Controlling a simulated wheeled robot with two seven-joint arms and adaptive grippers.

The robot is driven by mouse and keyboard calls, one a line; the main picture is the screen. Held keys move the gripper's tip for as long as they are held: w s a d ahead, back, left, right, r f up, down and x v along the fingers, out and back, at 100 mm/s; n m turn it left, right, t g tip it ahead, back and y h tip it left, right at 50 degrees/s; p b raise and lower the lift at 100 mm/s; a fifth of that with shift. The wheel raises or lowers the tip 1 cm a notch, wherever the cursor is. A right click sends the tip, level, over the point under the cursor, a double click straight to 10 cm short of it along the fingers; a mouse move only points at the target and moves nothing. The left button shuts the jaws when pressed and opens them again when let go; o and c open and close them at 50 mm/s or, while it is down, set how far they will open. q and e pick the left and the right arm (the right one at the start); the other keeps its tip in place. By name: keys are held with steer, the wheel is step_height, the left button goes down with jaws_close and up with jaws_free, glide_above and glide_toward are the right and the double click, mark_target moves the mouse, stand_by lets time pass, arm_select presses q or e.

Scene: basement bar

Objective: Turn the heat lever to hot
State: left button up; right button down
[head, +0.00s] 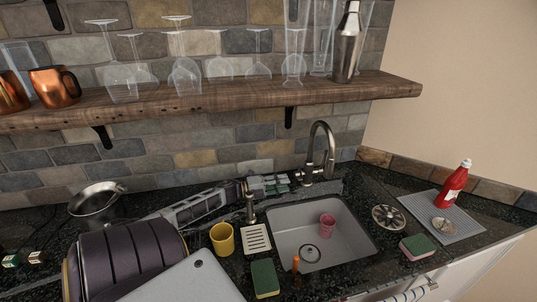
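The steel gooseneck faucet (330,150) stands upright behind the sink (345,212), its spout curving over the basin. The heat lever cannot be clearly made out at this size; the area beside the faucet base (308,177) is small and partly crowded by my gripper. My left arm reaches in from the left, low along the back of the counter. My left gripper (279,184) points right, with its tips just left of the faucet base. Whether it touches the faucet, and how far its fingers are apart, cannot be told. My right gripper is not in view.
A dark soap pump (250,208), yellow cup (222,238), slotted white dish (256,239) and sponge (265,278) stand left of the sink. A pink cup (327,225) is in the basin. A glass-laden shelf (200,101) hangs above. A red bottle (455,184) stands at right.

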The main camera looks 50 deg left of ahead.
arm_select(q)
steer(key=shift+v, duration=2.75)
steer(key=shift+c, duration=0.2)
